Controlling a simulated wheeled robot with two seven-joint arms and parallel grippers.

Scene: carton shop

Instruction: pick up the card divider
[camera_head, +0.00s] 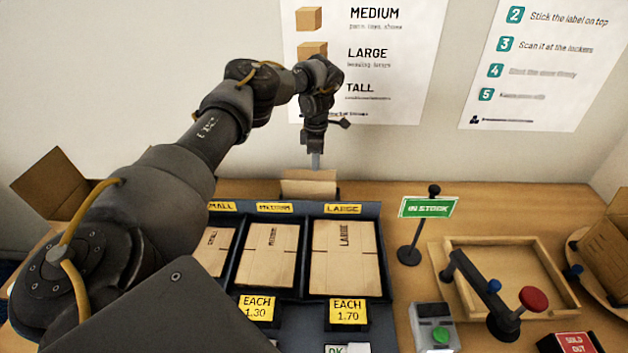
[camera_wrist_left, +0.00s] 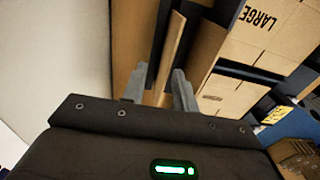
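The card divider (camera_head: 309,187) is a thin upright piece of brown card behind the blue carton tray in the head view. Its long edge (camera_wrist_left: 169,50) shows between the two grey fingers in the left wrist view. My left gripper (camera_head: 316,161) points down just above the card, and it also shows in the left wrist view (camera_wrist_left: 160,72). Its fingers are apart, one on each side of the card edge, with small gaps visible. Whether the card reaches deep between the fingers is hard to tell. My right gripper is out of view.
The blue tray (camera_head: 378,290) holds flat cartons in labelled compartments in front of the card. An IN STOCK sign (camera_head: 428,207) stands to its right, beside a wooden tray (camera_head: 440,262) and a red-knobbed lever (camera_head: 533,299). An open box (camera_head: 62,185) is at left. The wall is close behind.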

